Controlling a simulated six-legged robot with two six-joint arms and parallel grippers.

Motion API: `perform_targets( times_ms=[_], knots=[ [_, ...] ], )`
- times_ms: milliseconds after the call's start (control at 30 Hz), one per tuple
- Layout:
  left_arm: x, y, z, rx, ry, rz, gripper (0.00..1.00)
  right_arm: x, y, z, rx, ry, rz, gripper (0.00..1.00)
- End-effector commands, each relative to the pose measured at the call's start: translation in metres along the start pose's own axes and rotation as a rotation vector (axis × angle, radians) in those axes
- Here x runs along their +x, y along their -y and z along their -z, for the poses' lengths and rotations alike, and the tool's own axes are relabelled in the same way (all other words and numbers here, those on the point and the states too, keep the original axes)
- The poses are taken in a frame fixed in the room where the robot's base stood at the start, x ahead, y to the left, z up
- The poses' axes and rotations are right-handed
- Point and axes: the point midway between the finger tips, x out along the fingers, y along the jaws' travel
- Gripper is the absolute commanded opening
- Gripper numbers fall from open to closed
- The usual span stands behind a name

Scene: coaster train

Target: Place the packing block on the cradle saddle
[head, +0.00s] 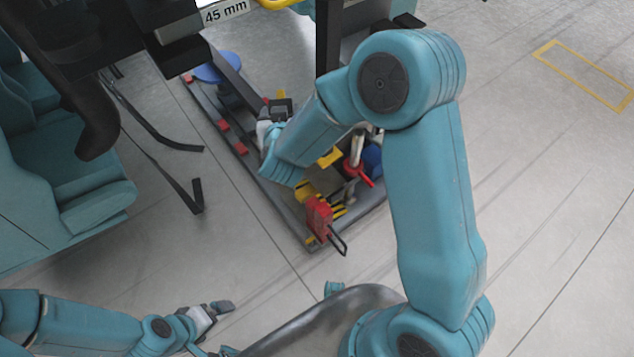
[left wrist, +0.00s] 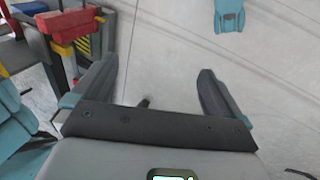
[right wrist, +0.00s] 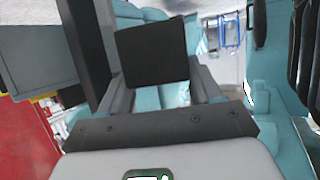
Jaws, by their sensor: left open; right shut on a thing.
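My right gripper (head: 274,120) is at the upper middle of the head view, over a dark-framed cart. In the right wrist view, my right gripper (right wrist: 158,78) is shut on a dark, square-faced block (right wrist: 152,50), likely the packing block. A small dark piece (head: 281,108) shows at that gripper in the head view, partly hidden by my arm. I cannot tell the cradle saddle apart from the dark parts nearby. My left gripper (head: 218,310) is low in the head view, away from the cart. In the left wrist view, it (left wrist: 156,72) is open and empty.
The cart (head: 295,230) carries a red clamp (head: 319,217), yellow-black stripes and a blue disc (head: 217,67). A grey part labelled 45 mm (head: 224,12) hangs above it. Teal seats (head: 75,190) stand at left. A dark upright (right wrist: 85,50) is close beside the held block.

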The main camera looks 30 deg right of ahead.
Motion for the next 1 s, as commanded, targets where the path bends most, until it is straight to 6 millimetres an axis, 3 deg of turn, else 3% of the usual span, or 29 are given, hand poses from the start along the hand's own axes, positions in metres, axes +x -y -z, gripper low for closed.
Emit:
perform_targets(
  times_ms=[33,167,300,500,600,800,1000],
  knots=[
    [0.025,0.009,0.001,-0.001,-0.007,0.0,1.0,0.014,0.003,-0.03,0.008,-0.002,-0.023,0.04],
    [0.059,0.023,0.004,-0.003,-0.023,0.001,1.0,0.038,0.008,-0.086,0.034,-0.002,-0.087,0.04],
    [0.1,0.04,0.008,-0.006,-0.04,0.001,1.0,0.062,0.017,-0.155,0.058,-0.002,-0.147,0.04],
    [0.153,0.06,0.011,-0.01,-0.059,0.002,1.0,0.088,0.03,-0.25,0.08,-0.002,-0.199,0.04],
    [0.172,0.068,0.013,-0.012,-0.066,0.002,1.0,0.095,0.036,-0.286,0.087,-0.003,-0.214,0.04],
    [0.19,0.076,0.015,-0.014,-0.074,0.003,1.0,0.103,0.043,-0.326,0.095,-0.005,-0.228,0.04],
    [0.193,0.077,0.016,-0.013,-0.079,0.003,1.0,0.113,0.028,-0.328,0.099,-0.005,-0.236,0.04]
  ],
)
